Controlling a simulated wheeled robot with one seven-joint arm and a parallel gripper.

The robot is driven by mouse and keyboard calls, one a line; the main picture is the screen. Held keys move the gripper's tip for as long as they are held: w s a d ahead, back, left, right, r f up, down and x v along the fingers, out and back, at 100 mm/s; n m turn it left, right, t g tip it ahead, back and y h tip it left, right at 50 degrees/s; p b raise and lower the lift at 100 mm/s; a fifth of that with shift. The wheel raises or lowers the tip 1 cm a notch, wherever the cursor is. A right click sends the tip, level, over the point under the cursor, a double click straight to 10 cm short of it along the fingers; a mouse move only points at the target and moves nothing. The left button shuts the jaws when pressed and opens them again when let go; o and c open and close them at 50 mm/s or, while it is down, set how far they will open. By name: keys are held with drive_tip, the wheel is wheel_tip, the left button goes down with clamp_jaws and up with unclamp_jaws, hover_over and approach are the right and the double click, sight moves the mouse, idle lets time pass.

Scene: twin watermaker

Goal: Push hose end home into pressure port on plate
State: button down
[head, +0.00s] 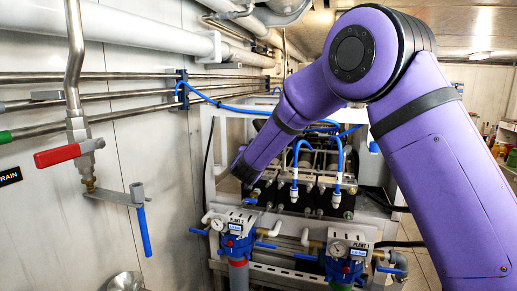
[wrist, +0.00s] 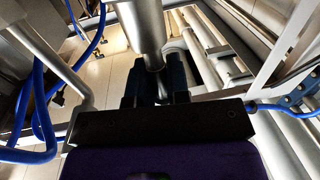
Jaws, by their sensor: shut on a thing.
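My gripper (wrist: 155,82) shows in the wrist view with its two dark fingers close together. It is shut on a slim grey part (wrist: 162,88), apparently the hose end, mostly hidden between the fingers. A wide grey cylinder (wrist: 143,25) lies in line beyond the fingertips; whether it touches the held part cannot be told. In the head view my purple arm reaches down to the rack's left side, and the fingers and held part cannot be made out. Neither the plate nor its pressure port can be told for sure.
Blue hoses (wrist: 40,110) loop close to the left of my gripper. In the head view blue hoses drop to white fittings (head: 295,190) on the rack. Two blue plant units with gauges (head: 232,230) stand in front. A red-handled valve (head: 68,154) juts from the left wall.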

drive_tip(key=shift+f, duration=0.9)
drive_tip(key=c, duration=1)
unclamp_jaws()
drive_tip(key=v, duration=1)
drive_tip(key=shift+s, duration=0.4)
